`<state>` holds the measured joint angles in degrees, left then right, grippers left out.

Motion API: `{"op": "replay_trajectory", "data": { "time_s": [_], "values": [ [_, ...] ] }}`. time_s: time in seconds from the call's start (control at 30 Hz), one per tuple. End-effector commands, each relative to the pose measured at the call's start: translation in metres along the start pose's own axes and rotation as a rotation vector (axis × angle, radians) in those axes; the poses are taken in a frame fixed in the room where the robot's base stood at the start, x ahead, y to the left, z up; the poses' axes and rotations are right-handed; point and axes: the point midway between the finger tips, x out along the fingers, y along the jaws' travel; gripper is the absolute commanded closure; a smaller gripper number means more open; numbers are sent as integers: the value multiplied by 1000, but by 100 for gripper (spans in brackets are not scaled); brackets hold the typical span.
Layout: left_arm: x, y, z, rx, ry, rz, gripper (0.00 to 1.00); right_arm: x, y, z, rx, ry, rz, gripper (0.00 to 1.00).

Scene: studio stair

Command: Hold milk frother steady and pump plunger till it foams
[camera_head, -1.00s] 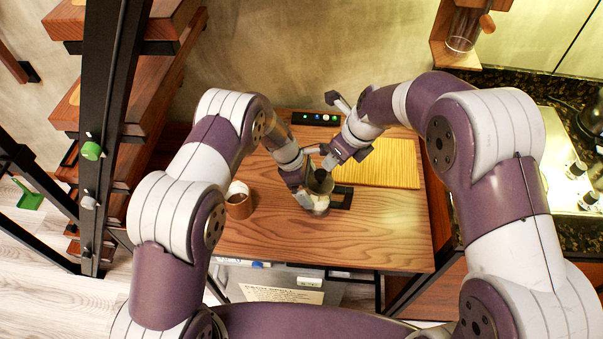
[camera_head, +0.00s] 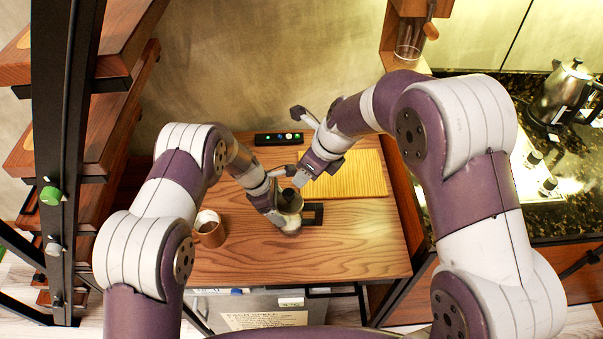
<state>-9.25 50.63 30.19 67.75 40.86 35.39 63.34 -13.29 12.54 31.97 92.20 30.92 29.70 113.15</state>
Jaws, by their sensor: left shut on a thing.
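The milk frother (camera_head: 291,204) is a small, light-coloured vessel with a dark opening, near the middle of the wooden table (camera_head: 310,262). My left gripper (camera_head: 284,208) is shut on its body from the left side. My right gripper (camera_head: 297,181) is just above the frother's top, coming in from the upper right. Its fingertips are small and partly hidden, so I cannot tell whether it is open or shut, or whether it touches the plunger. The plunger is not clearly visible, and no foam can be made out.
A brown cup (camera_head: 209,232) stands left of the frother. A yellow slatted mat (camera_head: 350,175) lies behind right, and a black strip with lights (camera_head: 279,138) at the back edge. A dark flat piece (camera_head: 313,214) lies beside the frother. A kettle (camera_head: 567,92) stands on the right counter.

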Motion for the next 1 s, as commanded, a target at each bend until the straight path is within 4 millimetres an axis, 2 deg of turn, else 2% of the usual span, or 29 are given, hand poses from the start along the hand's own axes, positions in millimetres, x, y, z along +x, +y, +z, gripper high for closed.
{"op": "replay_trajectory", "data": {
  "time_s": [0.2, 0.4, 0.6, 0.83, 0.87, 0.9, 1.0],
  "values": [
    [-1, 1, 1, 1, -1, 2, 77, 50, 1, -1, 1, 4, 3, 52],
    [-1, 1, 1, 1, -1, 2, 77, 91, 0, 0, 1, 2, 1, 52],
    [-1, 1, 1, 1, -1, 2, 77, 109, 0, 0, 0, 0, -1, 52],
    [-1, 1, 1, 1, -1, 2, 77, 110, 0, 0, 1, 0, -1, 52],
    [-1, 1, 1, 1, -1, 2, 77, 110, 0, 0, 1, 0, -1, 55],
    [-1, 1, 1, 1, -1, 2, 77, 110, 0, 0, 1, 0, -1, 68],
    [-1, 1, 1, 1, -1, 2, 77, 110, 0, 0, 1, 0, -1, 94]
  ]
}}
